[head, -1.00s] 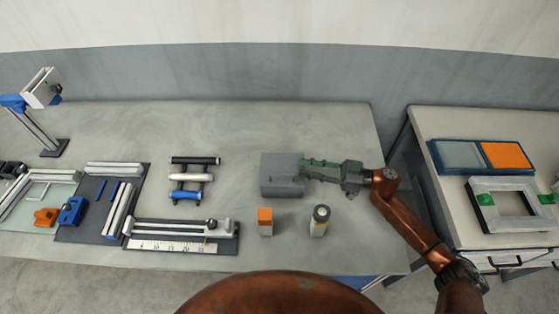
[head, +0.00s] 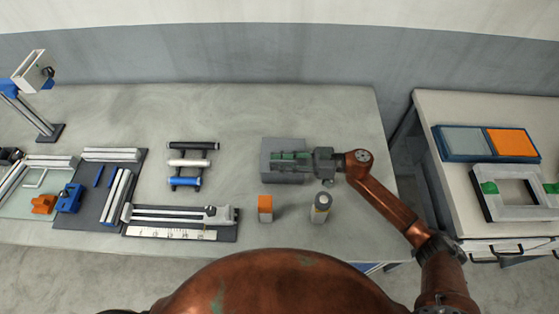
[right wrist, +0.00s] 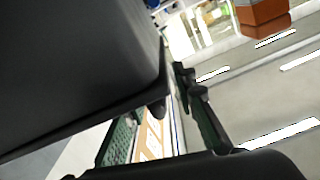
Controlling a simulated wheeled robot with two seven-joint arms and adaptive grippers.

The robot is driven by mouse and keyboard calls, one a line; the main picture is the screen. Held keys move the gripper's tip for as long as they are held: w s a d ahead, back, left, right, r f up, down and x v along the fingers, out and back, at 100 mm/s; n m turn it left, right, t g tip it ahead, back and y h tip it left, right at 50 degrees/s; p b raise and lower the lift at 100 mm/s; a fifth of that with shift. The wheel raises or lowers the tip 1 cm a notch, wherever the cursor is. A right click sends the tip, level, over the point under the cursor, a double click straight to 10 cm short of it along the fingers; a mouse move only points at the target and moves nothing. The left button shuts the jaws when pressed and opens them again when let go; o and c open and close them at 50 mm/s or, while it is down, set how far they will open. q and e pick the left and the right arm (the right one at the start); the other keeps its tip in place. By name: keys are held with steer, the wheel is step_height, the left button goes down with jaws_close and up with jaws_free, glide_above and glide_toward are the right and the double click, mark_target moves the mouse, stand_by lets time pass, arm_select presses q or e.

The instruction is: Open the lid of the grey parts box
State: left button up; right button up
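The grey parts box (head: 270,176) stands on the bench in front of me in the head view. My right gripper (head: 280,156) reaches in from the right, its green fingers lying across the top of the box and hiding its middle. In the right wrist view a large dark grey body with a small rounded tab, probably the box (right wrist: 75,65), fills the upper left. The two fingers there stand apart with a gap between them, and nothing is seen gripped. I cannot tell whether the fingers touch the lid or whether the lid is raised. My left gripper is out of view.
An orange-topped block (head: 265,208) and a grey cylinder (head: 320,207) stand just in front of the box. A rack with black, white and blue rollers (head: 187,165) is to the left. A side table (head: 440,115) stands to the right. The bench behind the box is clear.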

steer(key=shift+c, duration=0.5)
jaws_close()
